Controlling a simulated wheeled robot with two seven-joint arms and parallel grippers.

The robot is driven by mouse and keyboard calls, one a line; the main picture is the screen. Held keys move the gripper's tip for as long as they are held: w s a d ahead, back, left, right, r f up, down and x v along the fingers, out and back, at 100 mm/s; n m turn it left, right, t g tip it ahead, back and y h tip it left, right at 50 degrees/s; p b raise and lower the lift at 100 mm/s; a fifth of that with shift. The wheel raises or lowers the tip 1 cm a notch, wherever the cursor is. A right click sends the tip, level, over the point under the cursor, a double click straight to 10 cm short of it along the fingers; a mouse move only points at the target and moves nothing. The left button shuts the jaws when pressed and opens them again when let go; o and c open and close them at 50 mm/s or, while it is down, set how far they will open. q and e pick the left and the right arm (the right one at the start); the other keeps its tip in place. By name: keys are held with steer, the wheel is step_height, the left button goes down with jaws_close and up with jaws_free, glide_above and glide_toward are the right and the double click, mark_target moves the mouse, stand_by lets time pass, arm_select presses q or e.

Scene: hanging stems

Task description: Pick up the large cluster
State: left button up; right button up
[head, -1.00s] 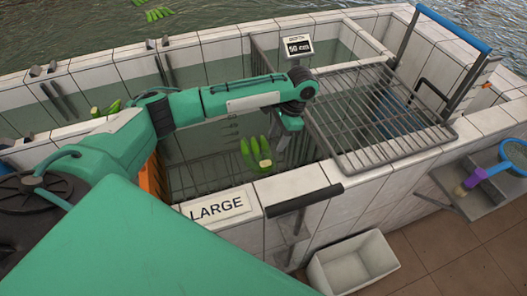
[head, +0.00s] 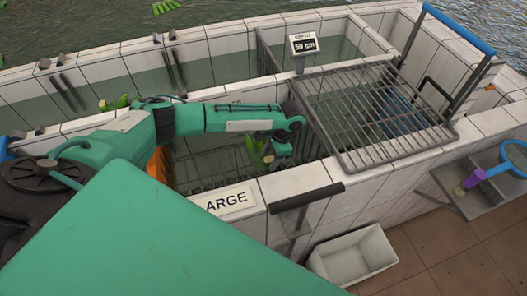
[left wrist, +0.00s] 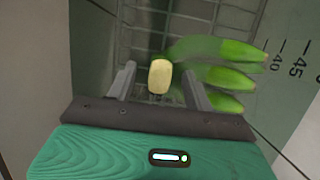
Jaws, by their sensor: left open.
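The large cluster (head: 256,152) is a bunch of green, banana-like fingers with a pale, cut stem end. It hangs in the tiled basin behind the sign ending in "ARGE" (head: 232,201). My left gripper (head: 277,152) is at the cluster, partly hiding it in the head view. In the left wrist view, the open jaws (left wrist: 160,70) stand on either side of the pale stem end (left wrist: 160,77), with a gap visible on both sides. The green fingers (left wrist: 225,77) spread to the right, past the right jaw. My right gripper is not in view.
A metal rack (head: 375,110) lies across the basin to the right, beside a depth display (head: 303,44). A dark handle (head: 307,196) sits on the front wall. A white bin (head: 352,256) stands on the floor. Another green bunch (head: 115,103) shows behind my arm.

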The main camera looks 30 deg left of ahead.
arm_select(q)
steer(key=c, duration=1)
jaws_close()
steer(key=shift+r, duration=0.1)
